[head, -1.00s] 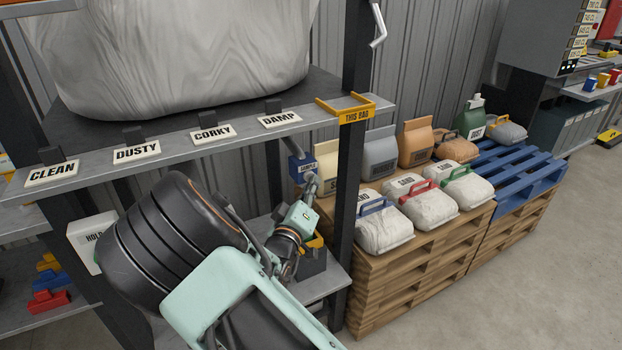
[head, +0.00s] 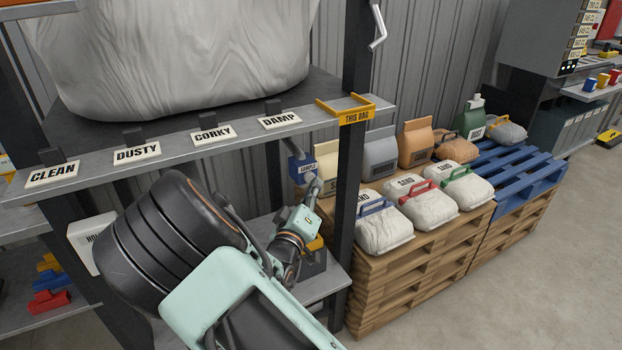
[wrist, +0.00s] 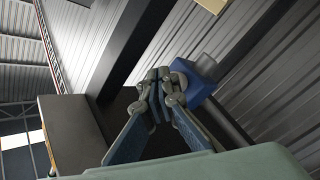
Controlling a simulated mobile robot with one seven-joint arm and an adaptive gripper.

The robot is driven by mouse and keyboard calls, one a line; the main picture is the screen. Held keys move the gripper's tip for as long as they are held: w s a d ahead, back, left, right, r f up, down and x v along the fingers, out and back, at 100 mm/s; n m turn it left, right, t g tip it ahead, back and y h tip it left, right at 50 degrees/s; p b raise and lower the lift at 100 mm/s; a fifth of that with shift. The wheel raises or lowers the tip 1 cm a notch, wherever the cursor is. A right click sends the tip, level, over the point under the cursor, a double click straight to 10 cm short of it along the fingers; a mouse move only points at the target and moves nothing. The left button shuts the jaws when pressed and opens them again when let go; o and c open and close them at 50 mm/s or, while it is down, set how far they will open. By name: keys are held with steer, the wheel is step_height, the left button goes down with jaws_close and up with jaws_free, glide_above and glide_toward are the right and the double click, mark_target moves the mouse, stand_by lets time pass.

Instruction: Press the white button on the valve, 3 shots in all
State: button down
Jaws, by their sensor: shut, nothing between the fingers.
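The valve (head: 299,163) is a blue block with a small white label, under the shelf edge below the DAMP sign. In the wrist view a blue body (wrist: 194,84), apparently the same valve, lies just beyond and right of the fingertips. My gripper (head: 312,184) is right below the valve in the head view; it also shows in the wrist view (wrist: 158,76). Its fingers are shut with nothing between them. The fingertips overlap the valve's edge in the picture; I cannot tell whether they touch. I cannot make out the white button in either view.
The grey shelf (head: 205,146) carries a large pale wrapped bag (head: 180,55) and signs CLEAN, DUSTY, CORKY and DAMP. A yellow THIS BAG bracket (head: 354,114) is at its right end. A dark post (head: 347,215) stands right of my gripper. Pallets (head: 405,280) with bags stand further right.

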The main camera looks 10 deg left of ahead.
steer(key=shift+s+d, duration=0.2)
steer(key=shift+s, duration=0.05)
steer(key=shift+s+d+p, duration=0.15)
steer(key=shift+s+d, duration=0.55)
steer(key=shift+s, duration=0.35)
steer(key=shift+s+d+p, duration=0.15)
steer(key=shift+s+d, duration=0.55)
steer(key=shift+s, duration=0.35)
steer(key=shift+w, duration=0.1)
